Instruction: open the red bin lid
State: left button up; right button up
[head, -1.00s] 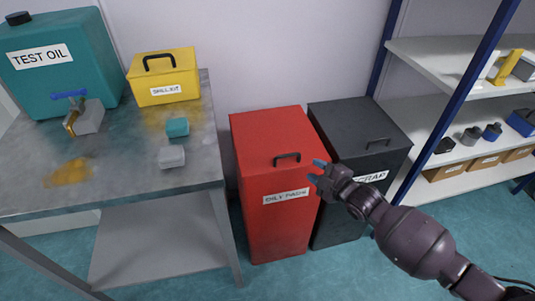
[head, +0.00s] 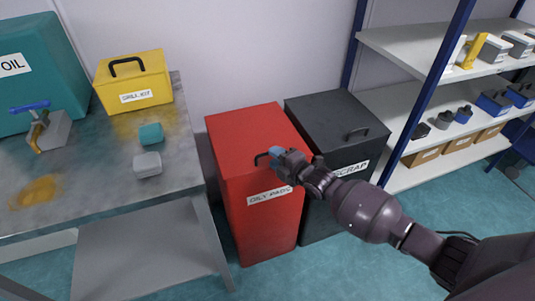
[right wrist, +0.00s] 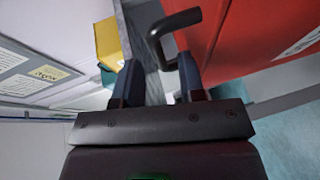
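The red bin (head: 255,215), labelled "OILY PADS", stands on the floor with its red lid (head: 245,127) closed. The lid's black handle (head: 260,158) is partly hidden by my right gripper (head: 276,154). In the right wrist view, the right gripper (right wrist: 160,68) is open, with its two blue-grey fingers apart. The handle (right wrist: 158,40) shows just ahead of the fingertips, with its near end in line with the gap between them. I cannot tell whether they touch. My left gripper is not in view.
A black scrap bin (head: 335,120) stands close on the right of the red bin. A metal table (head: 100,195) with a yellow spill kit box (head: 135,78) and a teal oil tank (head: 40,75) is on the left. Shelves (head: 410,110) stand at the right.

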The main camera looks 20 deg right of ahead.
jog(key=shift+b+x, duration=0.3)
jog(key=shift+x, duration=1.45)
grip_shut()
